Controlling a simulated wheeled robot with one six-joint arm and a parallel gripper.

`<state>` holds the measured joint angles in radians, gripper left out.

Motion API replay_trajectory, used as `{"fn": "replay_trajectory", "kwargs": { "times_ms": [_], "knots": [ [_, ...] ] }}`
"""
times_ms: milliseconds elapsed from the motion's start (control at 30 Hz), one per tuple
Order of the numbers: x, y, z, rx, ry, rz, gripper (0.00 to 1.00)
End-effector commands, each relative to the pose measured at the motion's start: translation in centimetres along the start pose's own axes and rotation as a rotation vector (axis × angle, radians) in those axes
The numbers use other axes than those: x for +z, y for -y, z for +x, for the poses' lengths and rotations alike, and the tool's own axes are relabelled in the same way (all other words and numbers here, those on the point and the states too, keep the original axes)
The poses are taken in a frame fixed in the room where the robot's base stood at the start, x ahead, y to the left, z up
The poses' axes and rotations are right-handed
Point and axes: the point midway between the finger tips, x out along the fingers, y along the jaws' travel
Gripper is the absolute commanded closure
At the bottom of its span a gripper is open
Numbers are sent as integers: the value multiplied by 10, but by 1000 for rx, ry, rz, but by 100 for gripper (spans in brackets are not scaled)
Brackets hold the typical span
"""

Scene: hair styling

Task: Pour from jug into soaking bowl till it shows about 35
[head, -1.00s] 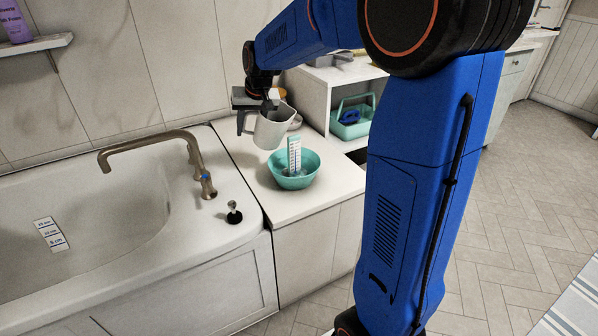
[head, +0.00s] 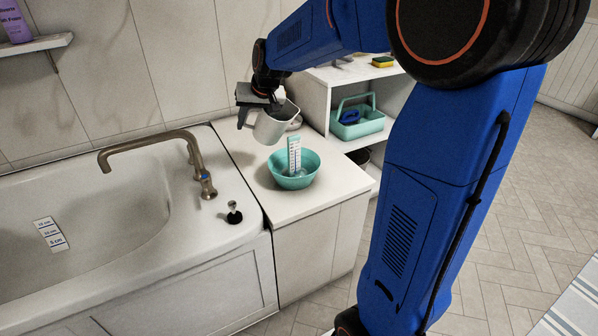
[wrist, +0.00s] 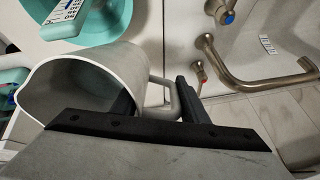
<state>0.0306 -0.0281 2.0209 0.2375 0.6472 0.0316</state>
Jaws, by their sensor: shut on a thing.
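A light grey jug (head: 272,122) hangs in my gripper (head: 256,100) above the counter, just behind the teal soaking bowl, tilted with its mouth toward the right. In the wrist view the gripper (wrist: 160,100) is shut on the jug's handle, and the open jug (wrist: 95,80) shows a shaded inside. I cannot tell its liquid level. The teal soaking bowl (head: 305,181) sits on the white counter with an upright white scale strip (head: 294,155) in it. The bowl's edge also shows in the wrist view (wrist: 115,25). The scale's reading is too small to tell.
A bathtub (head: 130,240) with a bronze tap (head: 150,145) lies left of the counter (head: 240,160). A shelf unit on the right holds a teal caddy (head: 357,124) and a yellow sponge (head: 383,62). My blue arm covers the right side.

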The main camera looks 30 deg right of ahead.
Motion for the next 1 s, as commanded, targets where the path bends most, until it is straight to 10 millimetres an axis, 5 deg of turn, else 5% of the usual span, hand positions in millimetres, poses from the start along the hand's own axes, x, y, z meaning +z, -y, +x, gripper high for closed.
{"fn": "replay_trajectory", "kwargs": {
  "times_ms": [1000],
  "knots": [
    [0,0,-17,-57,-105,2,100]
  ]
}}
